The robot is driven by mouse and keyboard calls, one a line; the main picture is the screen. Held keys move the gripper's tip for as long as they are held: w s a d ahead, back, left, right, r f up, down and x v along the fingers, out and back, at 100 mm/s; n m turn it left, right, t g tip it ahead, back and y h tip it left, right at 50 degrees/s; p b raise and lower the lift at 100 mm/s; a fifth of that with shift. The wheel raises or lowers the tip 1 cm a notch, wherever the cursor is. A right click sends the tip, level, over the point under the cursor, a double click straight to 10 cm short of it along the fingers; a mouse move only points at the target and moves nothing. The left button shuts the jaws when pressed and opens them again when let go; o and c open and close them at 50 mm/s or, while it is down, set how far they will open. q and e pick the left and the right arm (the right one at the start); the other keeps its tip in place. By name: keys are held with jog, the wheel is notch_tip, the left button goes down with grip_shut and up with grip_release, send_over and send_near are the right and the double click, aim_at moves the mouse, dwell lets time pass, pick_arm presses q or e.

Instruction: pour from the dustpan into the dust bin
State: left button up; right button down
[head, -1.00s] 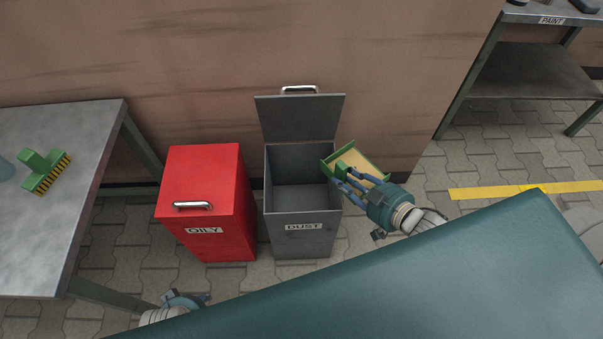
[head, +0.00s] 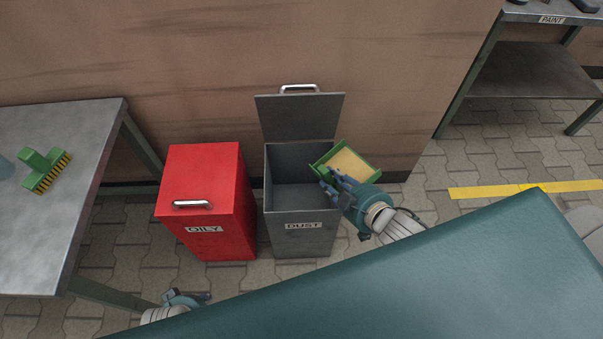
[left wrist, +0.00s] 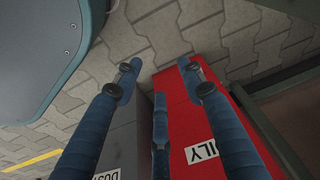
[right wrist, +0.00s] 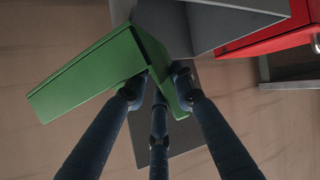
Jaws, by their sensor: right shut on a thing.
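The green dustpan (head: 348,160) holds a tan layer of dust and is at the right edge of the open grey dust bin (head: 303,228). My right gripper (head: 330,183) is shut on the dustpan; the right wrist view shows the fingers on the green dustpan (right wrist: 95,75). The bin's lid (head: 300,118) stands open against the wall, and its inside looks empty in the part I see. My left gripper (head: 205,298) is low at the left, in front of the red bin. In the left wrist view its fingers (left wrist: 158,75) are apart with nothing between them.
A red bin marked OILY (head: 205,195) stands shut beside the dust bin. A metal table (head: 60,230) at the left holds a green brush (head: 43,168). A shelf marked PAINT (head: 530,75) stands at the far right. Paved floor is clear between.

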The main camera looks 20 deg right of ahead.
jog(key=shift+w+a, duration=0.1)
jog(key=shift+a, duration=0.25)
pick_arm(q)
jog(key=shift+w+r, duration=0.2)
jog(key=shift+r, duration=0.25)
pick_arm(e)
jog(key=shift+a+n, duration=0.15)
jog(key=shift+n, duration=0.15)
pick_arm(q)
jog(key=shift+s, duration=0.15)
pick_arm(e)
jog(key=shift+w+a+h, duration=0.15)
jog(key=shift+a+h, duration=0.3)
jog(key=shift+h, duration=0.05)
pick_arm(q)
jog(key=shift+r, duration=0.15)
pick_arm(e)
jog(key=shift+a+n+g, duration=0.3)
jog(key=shift+a, duration=0.05)
pick_arm(q)
jog(key=shift+w+r, duration=0.2)
jog(key=shift+w, duration=0.05)
pick_arm(e)
jog(key=shift+w+a+h, duration=0.1)
jog(key=shift+a+h, duration=0.15)
jog(key=shift+h, duration=0.05)
pick_arm(q)
jog(key=shift+s, duration=0.1)
pick_arm(e)
jog(key=shift+a, duration=0.2)
